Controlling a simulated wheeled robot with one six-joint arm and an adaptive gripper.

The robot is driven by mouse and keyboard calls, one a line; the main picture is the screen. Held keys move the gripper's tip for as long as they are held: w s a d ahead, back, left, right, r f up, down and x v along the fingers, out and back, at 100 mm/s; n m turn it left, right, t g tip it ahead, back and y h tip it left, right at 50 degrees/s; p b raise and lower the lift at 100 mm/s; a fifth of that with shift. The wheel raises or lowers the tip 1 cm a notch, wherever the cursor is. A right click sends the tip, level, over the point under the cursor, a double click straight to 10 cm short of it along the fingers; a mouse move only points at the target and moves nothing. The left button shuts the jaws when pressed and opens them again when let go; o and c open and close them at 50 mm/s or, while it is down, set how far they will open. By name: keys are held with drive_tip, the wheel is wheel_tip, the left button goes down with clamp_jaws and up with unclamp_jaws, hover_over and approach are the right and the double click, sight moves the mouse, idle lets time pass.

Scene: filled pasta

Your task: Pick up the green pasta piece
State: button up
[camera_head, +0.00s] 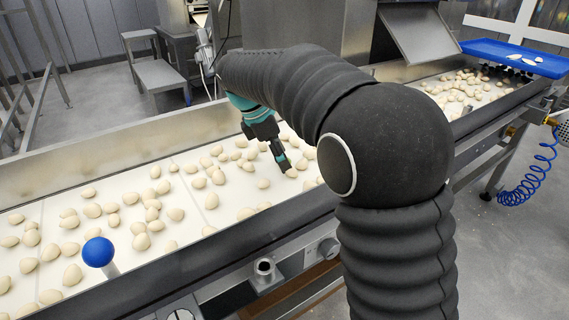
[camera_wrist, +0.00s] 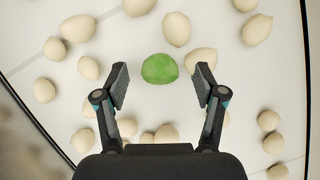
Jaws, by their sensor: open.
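The green pasta piece (camera_wrist: 159,69) lies on the white belt in the wrist view, a little beyond and between my fingertips. It is rounded with a flatter lower edge. My gripper (camera_wrist: 160,84) is open and empty, with one finger on each side of the green piece's line. A pale piece (camera_wrist: 200,60) lies close to the right of the green one, near the right fingertip. In the head view my gripper (camera_head: 284,168) points down over the belt, low among pale pieces. I cannot make out the green piece in the head view.
The white conveyor belt (camera_head: 235,192) carries many pale pasta pieces, several near my fingers. Metal side walls (camera_head: 110,140) border the belt. A blue ball knob (camera_head: 98,252) stands at the near edge. A blue tray (camera_head: 500,50) with a few pale pieces is at the far right.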

drive_tip(key=shift+c, duration=0.3)
drive_tip(key=c, duration=0.8)
drive_tip(key=shift+r, duration=0.6)
drive_tip(key=r, duration=0.1)
drive_tip(key=d+r, duration=0.1)
drive_tip(key=r, duration=0.1)
drive_tip(key=shift+s+r+p, duration=0.2)
drive_tip(key=shift+r+p, duration=0.05)
drive_tip(key=shift+p, duration=0.15)
drive_tip(key=s+d+r, duration=0.1)
drive_tip(key=d+r, duration=0.1)
drive_tip(key=d, duration=0.1)
drive_tip(key=s+d+r, duration=0.2)
drive_tip(key=d, duration=0.1)
drive_tip(key=s+d+r, duration=0.1)
drive_tip(key=d+r, duration=0.1)
drive_tip(key=d, duration=0.1)
drive_tip(key=shift+s+d+r, duration=0.1)
drive_tip(key=shift+s+d, duration=0.15)
drive_tip(key=shift+s, duration=0.15)
